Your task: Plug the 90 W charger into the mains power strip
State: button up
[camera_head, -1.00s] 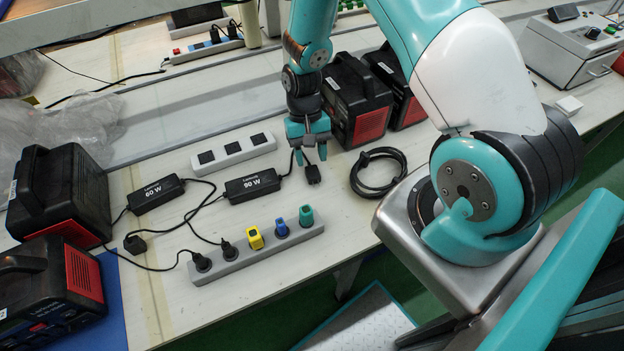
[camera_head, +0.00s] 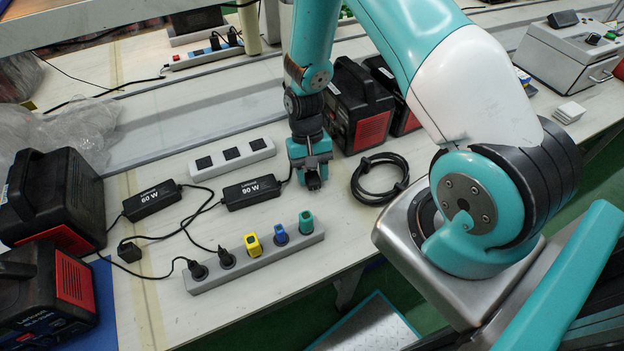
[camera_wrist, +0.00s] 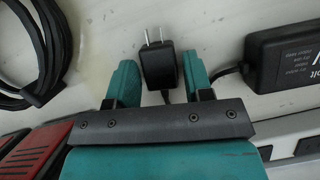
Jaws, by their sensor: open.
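The black 90 W charger (camera_head: 250,192) lies on the bench; part of its body shows in the wrist view (camera_wrist: 285,52). Its small black plug (camera_wrist: 158,65), with two metal prongs, lies between the fingers of my gripper (camera_wrist: 159,78). The fingers are open, with a gap on either side of the plug. In the head view my gripper (camera_head: 312,178) is low over the bench, right of the charger, and mostly covers the plug. A grey strip (camera_head: 207,282) in front holds several plugs: black, yellow, blue and green. A white strip (camera_head: 232,158) with three dark, empty places lies behind the charger.
A coiled black cable (camera_head: 379,179) lies just right of my gripper. Black-and-red cases (camera_head: 360,108) stand behind. Another strip with a red switch (camera_head: 176,57) is at the back.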

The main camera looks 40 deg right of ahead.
aim_at(312, 175)
jog(key=c, duration=0.7)
jog(key=shift+r+p, duration=2.45)
jog(key=shift+r, duration=0.6)
jog(key=w+n, duration=0.1)
jog(key=w+r+n+h, duration=0.1)
jog(key=w+r+n, duration=0.1)
jog(key=n, duration=0.1)
jog(key=shift+w+a+r+h, duration=0.2)
jog(key=shift+a+h, duration=0.05)
jog(key=shift+h, duration=0.05)
jog(key=shift+a, duration=0.1)
